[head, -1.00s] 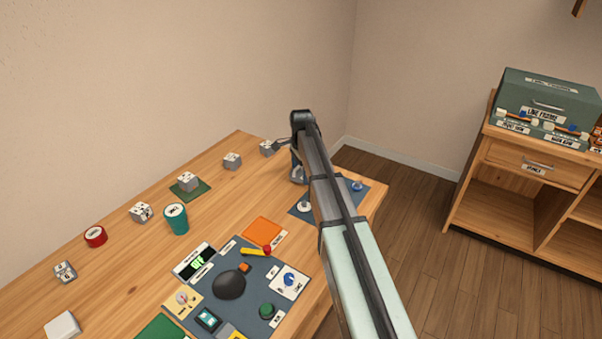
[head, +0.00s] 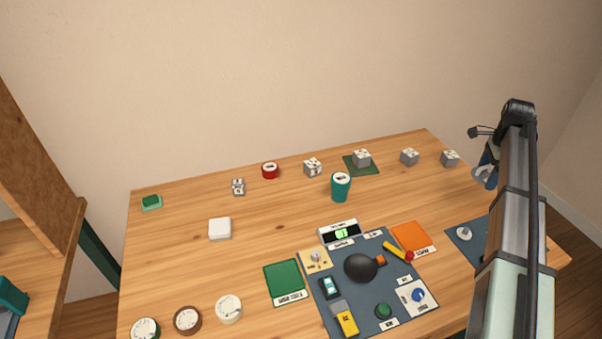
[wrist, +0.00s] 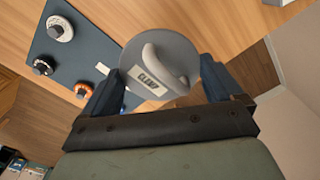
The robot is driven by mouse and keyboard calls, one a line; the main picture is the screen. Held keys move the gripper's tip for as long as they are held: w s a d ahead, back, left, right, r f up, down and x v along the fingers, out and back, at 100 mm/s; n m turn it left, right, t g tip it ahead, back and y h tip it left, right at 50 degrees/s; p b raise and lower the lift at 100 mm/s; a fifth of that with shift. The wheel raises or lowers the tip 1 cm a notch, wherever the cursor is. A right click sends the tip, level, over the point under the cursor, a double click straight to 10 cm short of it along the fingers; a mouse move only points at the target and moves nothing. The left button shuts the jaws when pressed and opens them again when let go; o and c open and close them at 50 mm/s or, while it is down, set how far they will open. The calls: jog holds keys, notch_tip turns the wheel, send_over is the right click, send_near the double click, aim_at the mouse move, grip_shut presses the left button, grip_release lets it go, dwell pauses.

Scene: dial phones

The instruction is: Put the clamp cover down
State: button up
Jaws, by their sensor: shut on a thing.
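The clamp cover (wrist: 173,57) is a grey disc with a raised curved handle and a label reading CLAMP. In the wrist view it lies between the two dark blue fingers of my gripper (wrist: 160,82), which is shut on it. In the head view my gripper (head: 487,168) is at the right end of the table, partly hidden by my arm, with a grey edge of the cover (head: 480,173) showing. I cannot tell its exact height above the table. A blue-grey mat (wrist: 72,52) is to its left in the wrist view.
The mat carries a white knob (wrist: 60,28), a black one (wrist: 42,66) and an orange one (wrist: 83,90). A teal cup (head: 340,187) and a panel of controls (head: 340,285) are further left. Bare wood lies between.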

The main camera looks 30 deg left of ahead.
jog(key=s+a+n, duration=0.2)
jog(key=a+n, duration=0.1)
jog(key=a, duration=1.6)
jog(key=n, duration=1.5)
send_over(196, 195)
jog(key=shift+f, duration=4.85)
jog(key=shift+f, duration=0.1)
